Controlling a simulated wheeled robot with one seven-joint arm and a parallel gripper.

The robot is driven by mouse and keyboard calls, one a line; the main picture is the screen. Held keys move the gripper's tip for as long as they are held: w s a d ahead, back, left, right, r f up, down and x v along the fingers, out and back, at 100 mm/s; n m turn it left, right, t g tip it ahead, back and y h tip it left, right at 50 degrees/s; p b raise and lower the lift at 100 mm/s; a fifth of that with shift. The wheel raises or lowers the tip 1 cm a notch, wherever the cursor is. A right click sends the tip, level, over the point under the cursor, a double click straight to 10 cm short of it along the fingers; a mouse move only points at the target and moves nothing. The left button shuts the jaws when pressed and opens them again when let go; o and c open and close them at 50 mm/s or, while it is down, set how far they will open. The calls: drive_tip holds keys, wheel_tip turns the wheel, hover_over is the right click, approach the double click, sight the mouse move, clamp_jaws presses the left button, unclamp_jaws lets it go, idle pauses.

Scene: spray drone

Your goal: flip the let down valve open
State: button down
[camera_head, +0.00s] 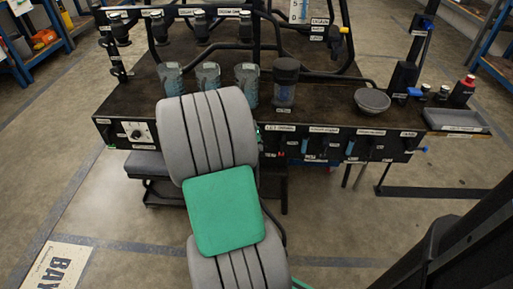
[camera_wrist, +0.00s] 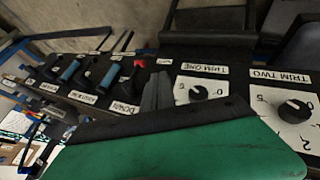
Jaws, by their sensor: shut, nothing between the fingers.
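The let down valve (camera_wrist: 122,72) shows in the wrist view as a dark fitting with red parts on the black front panel, beside a label whose readable word is DOWN (camera_wrist: 124,107). In the head view its LET DOWN label (camera_head: 280,127) is just right of my grey arm, with a small red part (camera_head: 281,153) below. My gripper (camera_wrist: 157,88) shows in the wrist view as narrow grey fingers above its dark and green body. It is shut and empty, close to the right of the valve. I cannot tell whether they touch. In the head view my arm hides the gripper.
Blue-handled valves (camera_wrist: 68,71) line the panel beyond. Trim knobs one (camera_wrist: 198,92) and two (camera_wrist: 293,108) are on the other side. On the bench above stand clear cups (camera_head: 207,76), a dark-lidded jar (camera_head: 285,82) and a grey bowl (camera_head: 372,100).

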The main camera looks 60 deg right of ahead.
sight(282, 145)
drive_tip(key=s+d+f, duration=0.1)
drive_tip(key=d, duration=0.1)
drive_tip(key=s+d+f+b, duration=0.1)
drive_tip(key=f, duration=0.1)
drive_tip(key=s+d+f+b, duration=0.1)
drive_tip(key=s+d, duration=0.1)
drive_tip(key=shift+d+f, duration=0.15)
drive_tip(key=shift+d, duration=0.2)
